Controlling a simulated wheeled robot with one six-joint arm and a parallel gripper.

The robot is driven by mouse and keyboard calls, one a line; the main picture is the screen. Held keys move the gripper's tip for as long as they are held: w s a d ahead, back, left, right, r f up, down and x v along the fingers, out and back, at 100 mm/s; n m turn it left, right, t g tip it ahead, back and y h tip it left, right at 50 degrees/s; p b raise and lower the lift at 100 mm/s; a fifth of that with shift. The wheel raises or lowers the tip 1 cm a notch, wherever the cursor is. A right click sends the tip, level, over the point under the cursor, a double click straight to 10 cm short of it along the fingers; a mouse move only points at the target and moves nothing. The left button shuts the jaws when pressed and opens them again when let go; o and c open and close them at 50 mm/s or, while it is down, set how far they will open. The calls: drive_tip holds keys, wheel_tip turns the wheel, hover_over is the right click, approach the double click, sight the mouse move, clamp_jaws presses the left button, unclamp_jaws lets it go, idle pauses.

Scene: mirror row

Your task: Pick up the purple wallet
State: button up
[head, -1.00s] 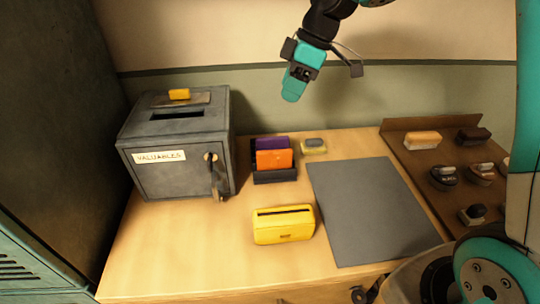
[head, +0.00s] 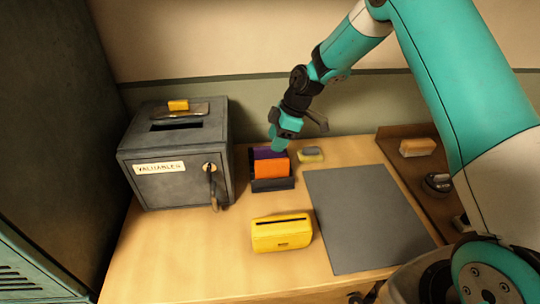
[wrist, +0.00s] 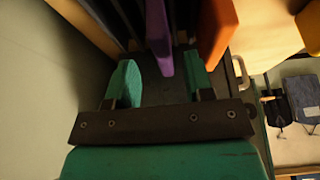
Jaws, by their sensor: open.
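The purple wallet (head: 262,153) stands upright in a dark rack (head: 272,185) on the table, behind an orange wallet (head: 271,168). My gripper (head: 279,142) is over the rack at the purple wallet and hides part of it. In the wrist view my gripper (wrist: 160,62) is open. The purple wallet (wrist: 159,36) shows edge-on between the lines of the two fingers. The orange wallet (wrist: 216,30) is just to the right, close by the right finger. I cannot tell whether a finger touches either wallet.
A grey safe (head: 173,160) with a yellow item (head: 178,105) on top stands left of the rack. A yellow slotted box (head: 282,233) is in front. A grey mat (head: 365,215) lies clear on the right. A small sponge-like block (head: 311,154) sits beside the rack.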

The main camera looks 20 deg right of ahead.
sight(270, 152)
drive_tip(key=p+x, duration=0.1)
drive_tip(key=x, duration=0.1)
drive_tip(key=p+x, duration=0.1)
drive_tip(key=x, duration=0.2)
drive_tip(key=shift+s+a+f, duration=0.1)
drive_tip(key=shift+s+a, duration=0.05)
clamp_jaws()
